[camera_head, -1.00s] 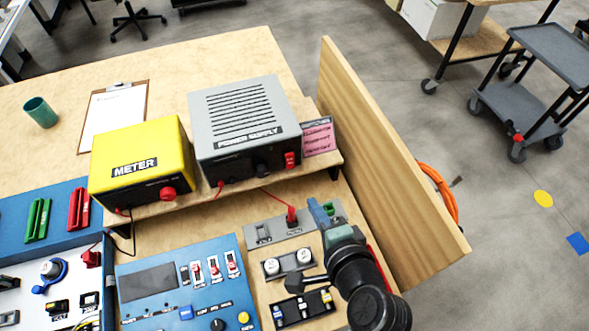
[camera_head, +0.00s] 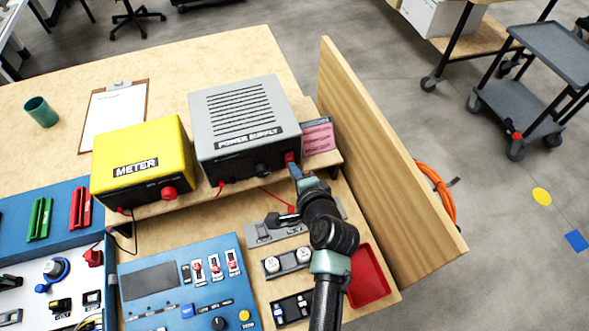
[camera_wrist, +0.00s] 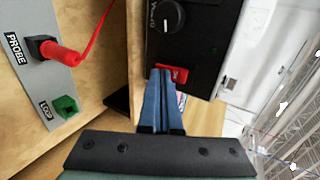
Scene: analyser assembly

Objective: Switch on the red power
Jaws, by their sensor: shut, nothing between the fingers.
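The grey power supply (camera_head: 245,120) stands on the wooden shelf, with its black front panel facing me. Its red power switch (camera_head: 290,158) is at the right end of that panel, and it also shows in the wrist view (camera_wrist: 178,74). My gripper (camera_head: 295,170) is shut and empty, with its fingertips right at the switch. In the wrist view the blue fingers (camera_wrist: 166,72) overlap the left part of the switch. I cannot tell whether they touch it. The switch's rocker position is mostly hidden.
The yellow meter (camera_head: 140,160) stands left of the supply. A wooden side panel (camera_head: 375,160) rises on the right. A red probe plug (camera_wrist: 58,52) and green loop socket (camera_wrist: 66,107) sit on the plate below. A red tray (camera_head: 368,278) lies near the panel.

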